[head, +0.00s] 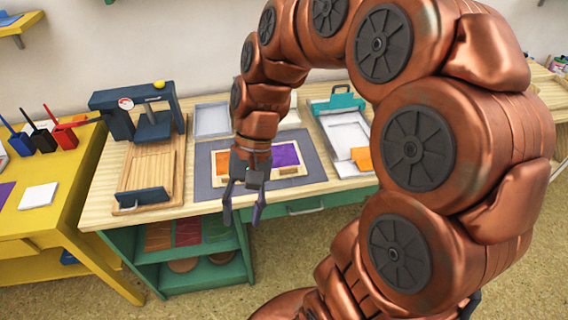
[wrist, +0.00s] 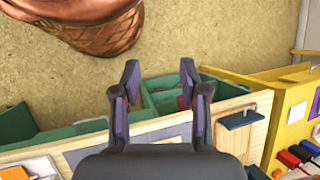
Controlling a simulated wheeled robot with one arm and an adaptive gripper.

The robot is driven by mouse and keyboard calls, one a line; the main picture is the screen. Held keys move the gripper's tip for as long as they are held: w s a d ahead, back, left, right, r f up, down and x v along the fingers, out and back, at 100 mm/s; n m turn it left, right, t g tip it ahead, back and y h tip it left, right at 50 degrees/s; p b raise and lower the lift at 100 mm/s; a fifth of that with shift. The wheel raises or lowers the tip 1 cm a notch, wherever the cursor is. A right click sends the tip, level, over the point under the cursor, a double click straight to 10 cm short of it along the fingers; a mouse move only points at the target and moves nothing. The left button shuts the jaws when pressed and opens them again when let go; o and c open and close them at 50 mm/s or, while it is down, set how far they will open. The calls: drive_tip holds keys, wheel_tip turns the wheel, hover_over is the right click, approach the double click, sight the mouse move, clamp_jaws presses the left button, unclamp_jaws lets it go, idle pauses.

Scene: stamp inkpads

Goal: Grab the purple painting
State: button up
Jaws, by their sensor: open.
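A purple painting (head: 285,155) lies in a pale frame on a dark grey mat (head: 205,182), with an orange patch beside it to the left. My gripper (head: 243,208) is open and empty, its fingers pointing down in front of the mat near the table's front edge. The gripper blocks part of the framed piece in the head view. In the wrist view the open fingers (wrist: 160,82) are over the green shelf and floor, and I cannot make out the purple painting there.
A wooden press (head: 150,170) stands on the table at left. A white tray with an orange block (head: 362,159) is at right. Green shelves (head: 190,262) are below. A yellow table (head: 40,218) holds inkpads, pens and another purple piece (head: 5,192).

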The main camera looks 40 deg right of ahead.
drive_tip(key=w+d+f+m+y+b, duration=0.2)
drive_tip(key=w+d+m+y, duration=0.15)
drive_tip(key=w, duration=0.45)
drive_tip(key=m+t+y+b, duration=0.35)
drive_tip(key=m+t, duration=0.45)
drive_tip(key=m, duration=0.6)
approach(282, 168)
drive_tip(key=a, duration=0.2)
drive_tip(key=a+f, duration=0.1)
drive_tip(key=shift+w+f+y, duration=0.1)
drive_tip(key=shift+w+y, duration=0.3)
drive_tip(key=shift+p+x, duration=0.3)
drive_tip(key=shift+x, duration=0.9)
drive_tip(key=shift+d+f+p+x, duration=0.1)
drive_tip(key=shift+p+x, duration=0.05)
drive_tip(key=shift+x, duration=0.7)
drive_tip(key=shift+d+f+p+x, duration=0.1)
drive_tip(key=shift+f+x, duration=0.05)
drive_tip(key=shift+x, duration=0.7)
drive_tip(key=shift+d+f+p+x, duration=0.1)
drive_tip(key=shift+p+x, duration=0.05)
drive_tip(key=shift+x, duration=0.7)
drive_tip(key=shift+w, duration=0.15)
clamp_jaws()
